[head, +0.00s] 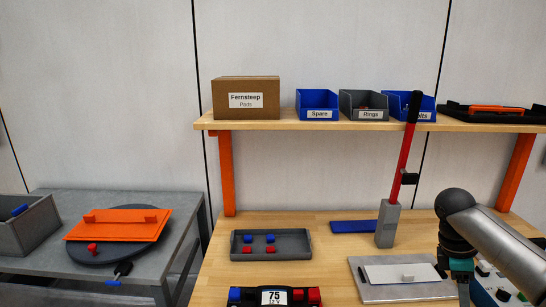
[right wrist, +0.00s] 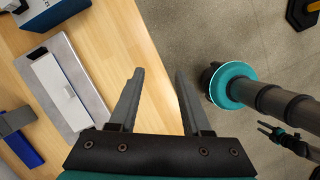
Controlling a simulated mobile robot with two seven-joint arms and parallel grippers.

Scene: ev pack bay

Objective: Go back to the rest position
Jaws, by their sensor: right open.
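My right gripper (right wrist: 159,75) is open in the right wrist view. Its two dark fingers are apart with nothing between them, and bench top and floor show beyond. In the head view my right arm comes in at the right, over the front right of the wooden bench (head: 340,223); its fingers are not seen there. A small dark two-pronged gripper (right wrist: 268,129) at the right edge of the right wrist view looks like my left gripper. It is too small to tell its opening. The head view does not show it.
A grey plate with a white block (head: 402,274) lies beside my right arm. A red-handled tool (head: 403,160) stands upright behind it. A grey tray (head: 271,254) holds red and blue pieces. A shelf (head: 300,124) with bins spans the back. A grey table (head: 110,202) stands left.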

